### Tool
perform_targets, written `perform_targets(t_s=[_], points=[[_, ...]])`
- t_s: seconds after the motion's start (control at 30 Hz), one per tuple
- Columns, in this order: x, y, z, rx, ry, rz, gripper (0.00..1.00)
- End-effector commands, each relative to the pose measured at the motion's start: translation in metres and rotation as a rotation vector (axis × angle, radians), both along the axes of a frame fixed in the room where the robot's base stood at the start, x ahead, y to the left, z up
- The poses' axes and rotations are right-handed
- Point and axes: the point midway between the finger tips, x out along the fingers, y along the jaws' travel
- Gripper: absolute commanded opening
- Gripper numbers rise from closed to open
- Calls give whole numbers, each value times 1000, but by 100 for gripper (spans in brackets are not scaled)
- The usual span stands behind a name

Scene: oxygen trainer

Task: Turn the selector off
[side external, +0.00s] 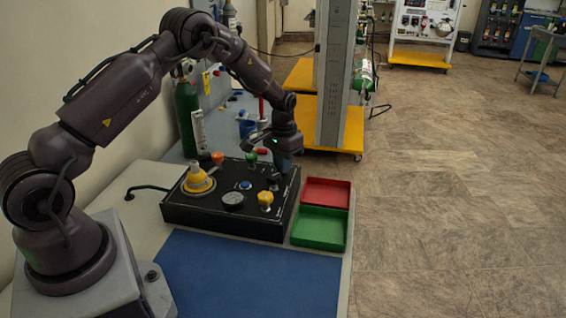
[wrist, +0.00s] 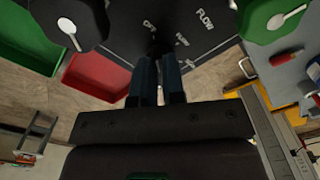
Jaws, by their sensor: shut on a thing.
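The black trainer panel (side external: 215,211) sits on the bench, with knobs, a gauge and a blue button on top. My gripper (side external: 283,170) reaches down onto the panel's right rear part. In the wrist view my gripper (wrist: 159,72) points at the panel face (wrist: 130,14), and its two fingers are close together. They are shut on a small dark thing at their tips, which looks like the selector (wrist: 158,47). It is mostly hidden, so its pointing direction cannot be told. White lettering, OFF and FLOW among it, is printed around it.
Knobs with white pointers, one green (wrist: 262,14) and one dark (wrist: 66,14), flank the fingers in the wrist view. A yellow knob (side external: 265,199) and a yellow cone-shaped part (side external: 198,182) stand on the panel. Red (side external: 326,191) and green (side external: 319,229) trays lie right of it.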

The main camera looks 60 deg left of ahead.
Motion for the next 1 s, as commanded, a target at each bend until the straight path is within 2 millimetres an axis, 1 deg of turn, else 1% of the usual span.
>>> perform_targets(t_s=[0.3, 0.73, 0.77, 0.8, 0.83, 0.87, 1.0], points=[[0, 0, 2, 0, 3, 75, 0], [0, 0, 2, -1, 4, 82, 0], [0, 0, 2, -1, 3, 81, 17], [0, 0, 2, -1, 3, 81, 26], [0, 0, 2, 0, 2, 81, 33], [0, 0, 1, 0, 2, 81, 36], [0, 0, 1, 0, 2, 81, 36]])
